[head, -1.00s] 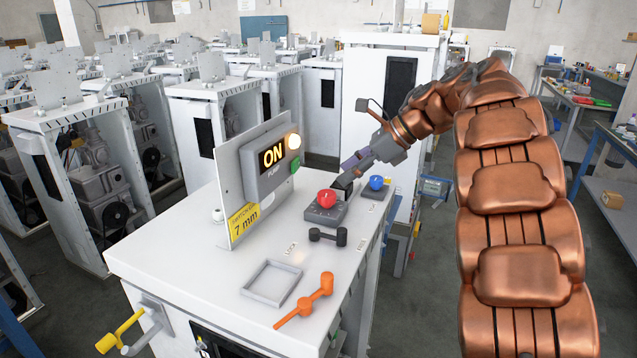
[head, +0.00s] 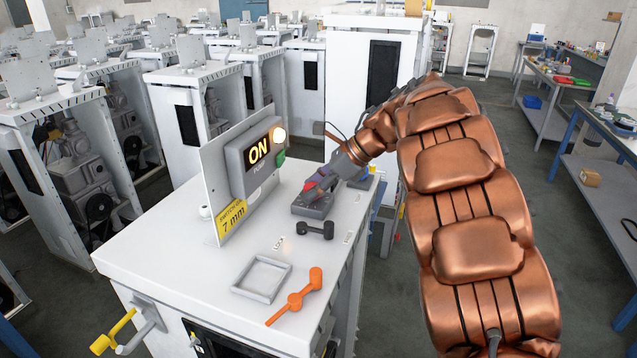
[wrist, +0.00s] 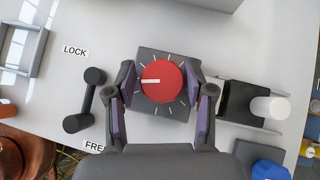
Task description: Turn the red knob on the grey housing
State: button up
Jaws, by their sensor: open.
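The red knob (wrist: 165,80) sits on its square grey housing (wrist: 150,108) in the middle of the wrist view. Its white pointer line points left, and tick marks ring it. My gripper (wrist: 162,76) is open, with one finger on each side of the knob, over the housing's edges; I see gaps between fingers and knob. In the head view the grey housing (head: 312,207) is on the white cabinet top, and my gripper (head: 318,187) covers most of the red knob.
A black dumbbell-shaped handle (wrist: 88,100) lies left, between LOCK and FREE labels. A dark block with a white cylinder (wrist: 269,108) and a blue knob (wrist: 268,171) are at right. An orange lever (head: 297,297), empty tray (head: 262,279) and upright ON panel (head: 250,158) share the cabinet top.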

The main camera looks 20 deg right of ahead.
jog(key=shift+a+f, duration=0.1)
jog(key=shift+w, duration=0.1)
jog(key=c, duration=0.9)
jog(key=shift+f, duration=0.1)
jog(key=shift+w+d+b, duration=0.15)
jog(key=shift+d+b, duration=0.05)
jog(key=shift+b, duration=0.9)
jog(key=b, duration=0.3)
jog(key=shift+w+d+r+m+t+b, duration=0.1)
jog(key=shift+d+r+m+t+b, duration=0.05)
jog(key=shift+r+m+t+b, duration=0.2)
jog(key=shift+o, duration=0.3)
jog(key=b, duration=0.3)
jog(key=shift+m+t+b, duration=0.25)
jog(key=shift+b, duration=0.15)
jog(key=shift+f+b, duration=0.1)
jog(key=shift+b, duration=0.8)
jog(key=shift+c, duration=0.2)
